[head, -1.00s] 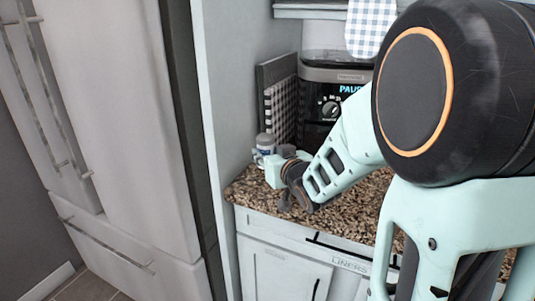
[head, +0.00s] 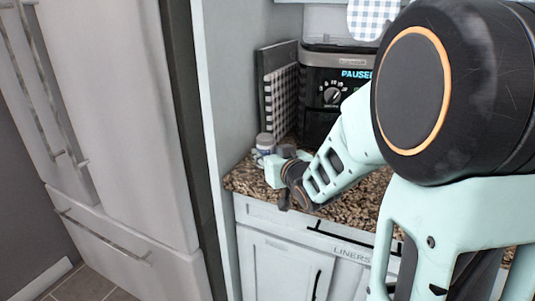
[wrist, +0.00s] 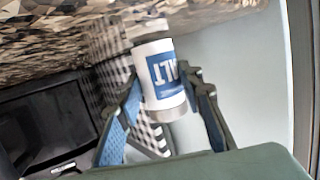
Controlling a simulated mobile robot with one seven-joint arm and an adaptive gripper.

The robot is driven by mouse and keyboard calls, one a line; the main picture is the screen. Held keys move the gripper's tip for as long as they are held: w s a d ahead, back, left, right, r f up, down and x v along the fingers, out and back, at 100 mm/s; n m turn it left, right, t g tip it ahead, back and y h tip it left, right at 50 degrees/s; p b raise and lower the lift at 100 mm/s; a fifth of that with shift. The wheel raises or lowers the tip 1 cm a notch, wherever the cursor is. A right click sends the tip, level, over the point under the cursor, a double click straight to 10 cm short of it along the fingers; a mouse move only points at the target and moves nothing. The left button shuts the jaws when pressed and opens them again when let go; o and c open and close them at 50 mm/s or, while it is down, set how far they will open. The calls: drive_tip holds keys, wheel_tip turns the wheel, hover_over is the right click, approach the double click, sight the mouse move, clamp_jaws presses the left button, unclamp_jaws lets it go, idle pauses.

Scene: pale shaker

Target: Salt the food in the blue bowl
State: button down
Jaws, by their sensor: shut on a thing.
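The salt shaker (wrist: 162,80) is a white cylinder with a blue label and a grey cap. It appears upside down in the wrist view, where the picture itself is turned over with the counter at the top. My gripper (wrist: 160,88) has its two blue-padded fingers on either side of the shaker and is shut on it. In the head view the shaker (head: 265,143) stands upright at the counter's left end, partly hidden by my gripper (head: 272,165). I cannot tell whether its base touches the counter. The blue bowl is not in view.
The speckled counter (head: 240,180) ends at a pale side wall on the left. A black appliance (head: 335,95) and boards with a checkered pattern (head: 280,100) stand behind the shaker. A large fridge (head: 120,120) is left. My arm hides the counter's right side.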

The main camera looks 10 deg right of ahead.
drive_tip(key=shift+f+b, duration=0.3)
drive_tip(key=shift+b, duration=0.05)
idle(0.4)
drive_tip(key=c, duration=1.2)
unclamp_jaws()
drive_tip(key=shift+c, duration=0.2)
drive_tip(key=shift+r, duration=0.1)
